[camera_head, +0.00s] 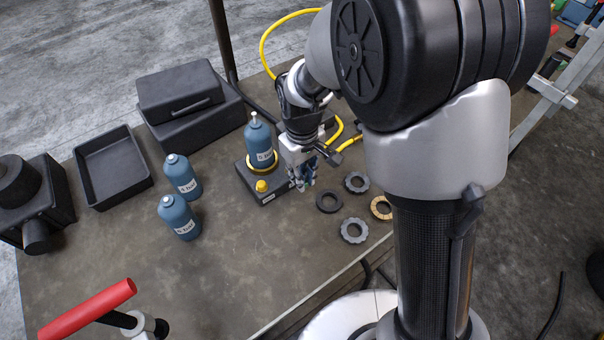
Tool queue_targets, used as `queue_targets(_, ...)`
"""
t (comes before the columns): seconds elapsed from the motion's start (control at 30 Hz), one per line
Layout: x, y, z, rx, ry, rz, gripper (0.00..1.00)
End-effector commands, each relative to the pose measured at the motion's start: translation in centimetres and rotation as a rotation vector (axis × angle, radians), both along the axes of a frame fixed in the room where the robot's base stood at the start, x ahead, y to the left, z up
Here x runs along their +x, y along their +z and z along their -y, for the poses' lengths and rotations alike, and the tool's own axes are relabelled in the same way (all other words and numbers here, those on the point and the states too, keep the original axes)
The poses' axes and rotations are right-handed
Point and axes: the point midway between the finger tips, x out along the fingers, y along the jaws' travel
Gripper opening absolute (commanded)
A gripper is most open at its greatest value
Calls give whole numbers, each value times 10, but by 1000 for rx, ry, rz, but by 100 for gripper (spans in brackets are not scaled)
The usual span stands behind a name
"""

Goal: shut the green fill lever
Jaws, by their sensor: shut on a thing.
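My gripper (303,180) points down at the right side of a black fill station (270,196). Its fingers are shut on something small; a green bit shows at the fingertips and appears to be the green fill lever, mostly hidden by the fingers. The lever's angle cannot be made out. A blue labelled bottle (259,142) stands upright in a yellow ring (261,168) on the station, left of my gripper. A yellow knob (261,186) sits on the station's front part.
Two blue bottles stand left, one behind (183,178) and one in front (178,217). Gear rings (354,230) and a dark ring (329,201) lie right of the station. An empty black tray (112,168) and black case (190,107) stand back left. The front table is mostly clear.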

Motion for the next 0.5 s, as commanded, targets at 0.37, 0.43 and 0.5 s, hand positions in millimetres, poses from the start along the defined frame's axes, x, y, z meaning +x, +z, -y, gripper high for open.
queue_targets(0.37, 0, 0, 0, 0, 0, 0, 0)
queue_targets(0.43, 0, 0, 0, 0, 0, 0, 0)
queue_targets(0.5, 0, 0, 0, 0, 0, 0, 0)
